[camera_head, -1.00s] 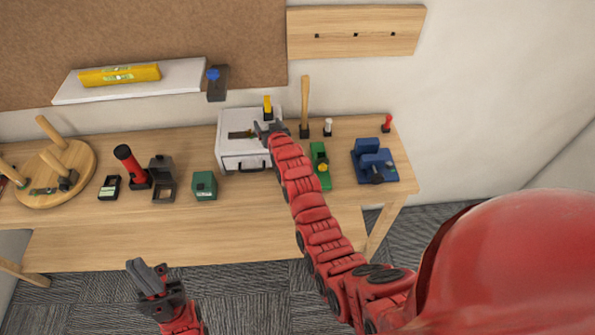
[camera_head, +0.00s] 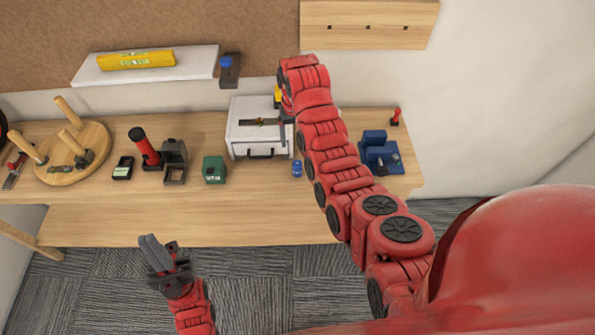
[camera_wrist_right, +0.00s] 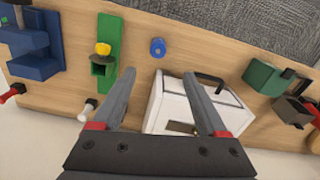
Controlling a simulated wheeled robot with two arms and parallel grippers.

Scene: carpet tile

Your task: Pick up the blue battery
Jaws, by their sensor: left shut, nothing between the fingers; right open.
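The blue battery (camera_head: 297,168), a small blue cylinder, stands on the workbench at the front right corner of the white case (camera_head: 243,140). In the right wrist view the battery (camera_wrist_right: 157,47) stands alone on bare wood, beyond my fingertips and between their lines. My right gripper (camera_wrist_right: 159,77) is open and empty, pointing down at the bench. In the head view my right arm mostly hides it. My left gripper (camera_head: 150,246) is shut and empty, over the carpet in front of the bench.
The white case (camera_wrist_right: 165,108) lies close beside the battery, under one right finger. A green tool with a yellow knob (camera_wrist_right: 104,55) stands on the other side. A blue vise-like tool (camera_head: 378,150), green box (camera_head: 214,169) and red flashlight (camera_head: 145,148) are also on the bench. The bench front is clear.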

